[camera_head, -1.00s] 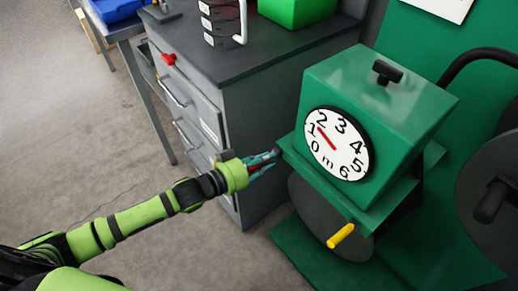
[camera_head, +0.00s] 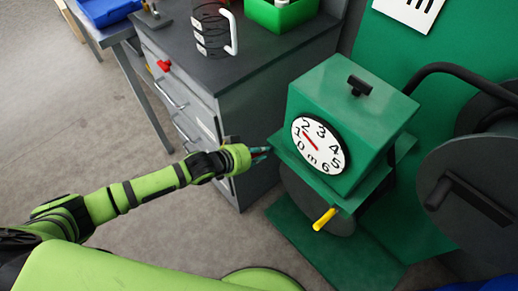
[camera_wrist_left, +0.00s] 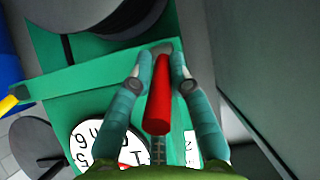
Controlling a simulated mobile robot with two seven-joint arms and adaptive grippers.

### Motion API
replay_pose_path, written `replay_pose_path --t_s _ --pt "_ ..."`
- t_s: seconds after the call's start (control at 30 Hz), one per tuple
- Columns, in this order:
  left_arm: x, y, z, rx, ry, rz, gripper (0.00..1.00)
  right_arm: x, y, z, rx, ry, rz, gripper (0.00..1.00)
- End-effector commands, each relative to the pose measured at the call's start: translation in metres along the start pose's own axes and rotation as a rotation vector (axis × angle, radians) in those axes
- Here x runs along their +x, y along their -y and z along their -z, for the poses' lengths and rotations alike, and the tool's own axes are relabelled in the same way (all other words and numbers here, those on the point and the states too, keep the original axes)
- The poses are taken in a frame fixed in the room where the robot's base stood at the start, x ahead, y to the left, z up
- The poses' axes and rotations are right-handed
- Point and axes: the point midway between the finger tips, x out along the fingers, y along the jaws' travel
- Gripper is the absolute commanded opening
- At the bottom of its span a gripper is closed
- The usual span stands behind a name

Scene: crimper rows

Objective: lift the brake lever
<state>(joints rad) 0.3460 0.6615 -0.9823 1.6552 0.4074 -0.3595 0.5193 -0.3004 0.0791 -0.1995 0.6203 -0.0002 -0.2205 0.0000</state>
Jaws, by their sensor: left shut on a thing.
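The brake lever (camera_wrist_left: 158,95) is a red, tapered handle in the left wrist view, at the edge of the green machine (camera_head: 350,105). My left gripper (camera_wrist_left: 161,62) has one teal finger on each side of the lever and is shut on it. In the head view the left gripper (camera_head: 264,152) is at the left edge of the machine's green ledge, left of the dial, and the lever is hidden there. My right gripper is not in view.
The machine has a white numbered dial (camera_head: 318,146), a black top knob (camera_head: 360,85) and a yellow crank handle (camera_head: 324,219). A grey drawer cabinet (camera_head: 240,95) stands close behind the left gripper. A dark reel (camera_head: 465,185) is at right. Open floor lies left.

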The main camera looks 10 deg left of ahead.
Motion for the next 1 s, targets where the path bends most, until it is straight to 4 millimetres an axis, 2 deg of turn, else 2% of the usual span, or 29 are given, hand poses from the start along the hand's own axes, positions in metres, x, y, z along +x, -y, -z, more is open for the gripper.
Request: replay_pose_path --t_s 0.03,0.33,0.37,0.4,0.8,1.0 --pt "0.000 0.003 -0.012 -0.003 0.029 0.009 0.00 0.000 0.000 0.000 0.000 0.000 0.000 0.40" --pt "0.000 0.003 -0.013 -0.003 0.030 0.009 0.00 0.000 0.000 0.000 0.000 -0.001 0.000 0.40" --pt "0.000 0.003 -0.013 -0.003 0.030 0.009 0.32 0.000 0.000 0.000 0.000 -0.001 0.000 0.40" --pt "0.000 0.003 -0.013 -0.003 0.031 0.009 0.41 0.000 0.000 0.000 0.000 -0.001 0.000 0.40" --pt "-0.002 0.002 -0.005 -0.001 0.015 0.005 0.41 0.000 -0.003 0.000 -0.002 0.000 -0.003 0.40" --pt "-0.026 0.002 -0.006 0.000 0.016 0.005 0.41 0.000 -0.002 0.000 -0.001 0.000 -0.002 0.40"
